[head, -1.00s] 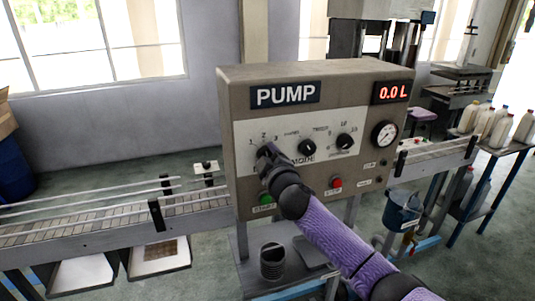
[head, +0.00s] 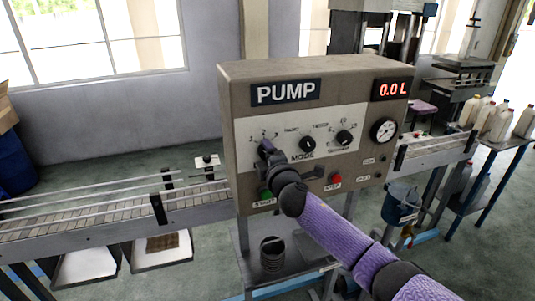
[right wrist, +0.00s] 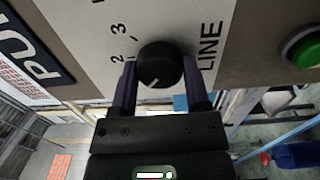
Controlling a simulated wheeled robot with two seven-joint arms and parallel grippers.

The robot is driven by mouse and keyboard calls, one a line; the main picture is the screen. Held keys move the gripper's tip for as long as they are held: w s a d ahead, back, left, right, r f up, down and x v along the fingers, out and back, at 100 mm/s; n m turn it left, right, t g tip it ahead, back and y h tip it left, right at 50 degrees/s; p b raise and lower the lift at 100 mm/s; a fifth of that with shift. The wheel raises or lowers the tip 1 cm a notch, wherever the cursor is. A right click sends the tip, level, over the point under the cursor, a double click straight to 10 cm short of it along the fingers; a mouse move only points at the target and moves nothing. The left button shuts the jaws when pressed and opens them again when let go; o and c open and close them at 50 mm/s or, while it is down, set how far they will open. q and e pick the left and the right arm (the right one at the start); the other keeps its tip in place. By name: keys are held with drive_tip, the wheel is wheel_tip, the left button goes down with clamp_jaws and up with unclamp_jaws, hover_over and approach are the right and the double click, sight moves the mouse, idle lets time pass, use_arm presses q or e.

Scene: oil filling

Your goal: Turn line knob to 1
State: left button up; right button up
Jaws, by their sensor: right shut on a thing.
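The grey pump box (head: 240,160) stands ahead, with a white panel bearing dials. My right gripper (head: 266,148) is at the panel's left dial, under the marks 1, 2 and 3, and covers its knob in the head view. In the right wrist view, the black round line knob (right wrist: 160,62) sits between the two fingers of my right gripper (right wrist: 160,85), beside the word LINE. The gripper is shut on it. The knob's white mark points down and slightly left in that view, below the 2. The 1 is hidden there. My left gripper is out of view.
The mode knob (head: 307,144) and another knob (head: 344,138) are to the right. The green button (head: 265,194) and red button (head: 336,181) are below. The display (head: 391,89) reads 0.0 L. A conveyor (head: 105,218) runs beside the box.

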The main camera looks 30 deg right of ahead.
idle(0.4)
drive_tip(key=o, duration=1.3)
drive_tip(key=shift+s, duration=0.1)
drive_tip(key=v, duration=0.9)
drive_tip(key=shift+s+a+b, duration=0.15)
drive_tip(key=shift+s+b, duration=0.2)
